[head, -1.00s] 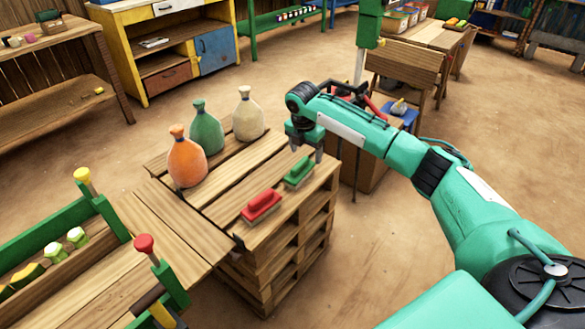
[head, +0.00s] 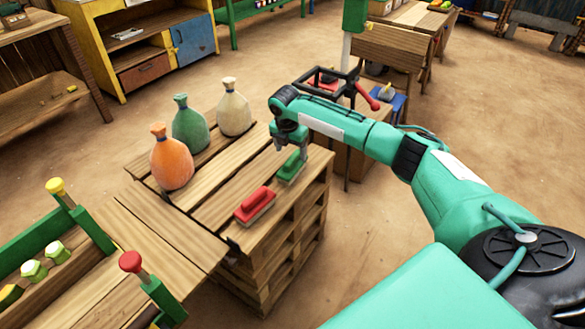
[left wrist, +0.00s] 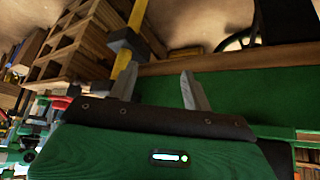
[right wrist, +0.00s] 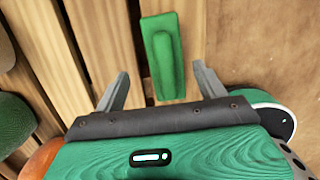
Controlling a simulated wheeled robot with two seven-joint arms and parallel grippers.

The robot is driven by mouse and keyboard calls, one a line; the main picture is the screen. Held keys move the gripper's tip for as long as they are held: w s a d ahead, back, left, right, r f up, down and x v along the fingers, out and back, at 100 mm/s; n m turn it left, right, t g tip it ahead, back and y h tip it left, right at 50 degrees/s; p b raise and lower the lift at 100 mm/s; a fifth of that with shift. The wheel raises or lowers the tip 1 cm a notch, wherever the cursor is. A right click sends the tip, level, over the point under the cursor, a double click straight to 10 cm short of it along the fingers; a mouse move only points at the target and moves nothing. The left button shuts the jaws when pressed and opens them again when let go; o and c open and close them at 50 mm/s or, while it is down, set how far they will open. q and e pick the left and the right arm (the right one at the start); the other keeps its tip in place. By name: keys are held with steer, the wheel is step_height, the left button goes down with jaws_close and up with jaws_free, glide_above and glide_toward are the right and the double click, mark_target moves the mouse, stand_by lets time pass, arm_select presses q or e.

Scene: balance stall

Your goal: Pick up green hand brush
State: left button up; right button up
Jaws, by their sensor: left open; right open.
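The green hand brush (head: 291,167) lies on the right part of the wooden pallet stack, near its edge. In the right wrist view the brush (right wrist: 164,55) lies ahead of the fingers, its near end reaching between them. My right gripper (head: 291,153) is open and empty, over the brush in the head view; its two fingers (right wrist: 160,88) show apart in the right wrist view. My left gripper (left wrist: 163,75) is open, with a yellow-handled tool behind its fingers. It does not show in the head view.
A red hand brush (head: 255,205) lies nearer on the same pallet stack (head: 262,255). Orange (head: 171,160), green (head: 190,124) and cream (head: 234,108) sacks stand at its left. A green-sided wooden bench (head: 100,290) with posts is at the lower left.

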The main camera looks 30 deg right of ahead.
mark_target(293, 157)
steer(key=f, duration=0.4)
steer(key=shift+s+d+b, duration=0.2)
steer(key=shift+s+b, duration=0.1)
steer(key=shift+b, duration=0.1)
steer(key=shift+d+f, duration=0.1)
steer(key=shift+f, duration=0.45)
arm_select(q)
steer(key=shift+w+d+f+t+h, duration=0.2)
steer(key=shift+w+d+t, duration=0.2)
steer(key=shift+d, duration=0.2)
steer(key=shift+w+d+f+t+h, duration=0.1)
steer(key=shift+w+d+t+h, duration=0.1)
steer(key=shift+w+d+t, duration=0.3)
steer(key=shift+s, duration=0.2)
arm_select(e)
steer(key=shift+c, duration=0.4)
steer(key=c, duration=1.1)
